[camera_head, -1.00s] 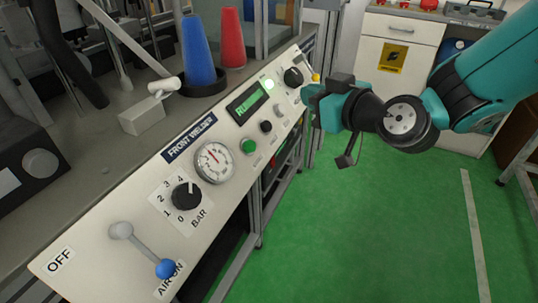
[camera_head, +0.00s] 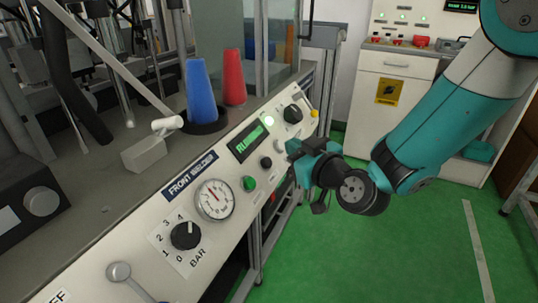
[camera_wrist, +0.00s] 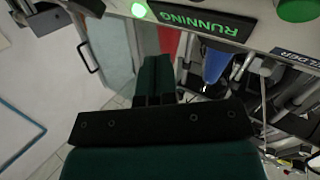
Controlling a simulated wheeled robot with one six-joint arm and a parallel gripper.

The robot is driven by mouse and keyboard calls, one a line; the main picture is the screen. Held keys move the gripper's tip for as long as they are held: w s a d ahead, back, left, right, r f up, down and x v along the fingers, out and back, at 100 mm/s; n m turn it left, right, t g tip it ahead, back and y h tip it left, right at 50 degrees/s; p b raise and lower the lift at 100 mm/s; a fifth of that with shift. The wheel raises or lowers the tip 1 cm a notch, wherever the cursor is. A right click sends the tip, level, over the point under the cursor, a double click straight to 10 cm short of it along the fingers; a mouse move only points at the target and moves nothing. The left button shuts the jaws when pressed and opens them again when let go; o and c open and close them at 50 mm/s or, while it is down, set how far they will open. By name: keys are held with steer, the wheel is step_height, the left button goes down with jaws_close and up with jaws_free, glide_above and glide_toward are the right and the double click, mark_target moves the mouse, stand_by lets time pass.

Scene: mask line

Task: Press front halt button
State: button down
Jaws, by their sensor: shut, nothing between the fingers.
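The front welder panel (camera_head: 140,250) slopes across the left and middle of the head view. It has a green button (camera_head: 249,183), a black button (camera_head: 266,162) and a pale button (camera_head: 279,147); their labels are too small to read, so I cannot tell which one is halt. My gripper (camera_head: 293,150) is just right of the pale button, close to the panel's edge; I cannot tell if it touches. In the wrist view, my gripper's fingers (camera_wrist: 155,75) lie together, empty. The green button (camera_wrist: 298,8) shows at the top right there.
The display (camera_head: 248,143) reads RUNNING beside a lit green lamp (camera_head: 268,121). A black knob (camera_head: 293,114) and a yellow-tipped lever (camera_head: 314,113) are near my gripper. Blue (camera_head: 200,92) and red cones (camera_head: 233,77) stand behind. The green floor (camera_head: 390,250) at right is clear.

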mark_target(266, 163)
steer(key=shift+w+a+f+p, duration=0.25)
steer(key=shift+a+f+p, duration=0.35)
steer(key=shift+a+f, duration=0.15)
steer(key=shift+w+a+f+p, duration=0.25)
steer(key=shift+a+f+p, duration=0.35)
steer(key=shift+a, duration=0.2)
steer(key=shift+a, duration=0.15)
stand_by(0.9)
steer(key=shift+w+a+f+p, duration=0.15)
steer(key=shift+f+p, duration=0.1)
steer(key=shift+p, duration=0.15)
steer(key=shift+a+f+p, duration=0.25)
steer(key=shift+a+p, duration=0.05)
steer(key=shift+p, duration=0.2)
stand_by(0.7)
steer(key=shift+d+b, duration=0.2)
steer(key=shift+b, duration=0.3)
steer(key=shift+d+r+b, duration=0.4)
steer(key=shift+r+b, duration=0.05)
steer(key=shift+b, duration=0.3)
steer(key=shift+d, duration=0.15)
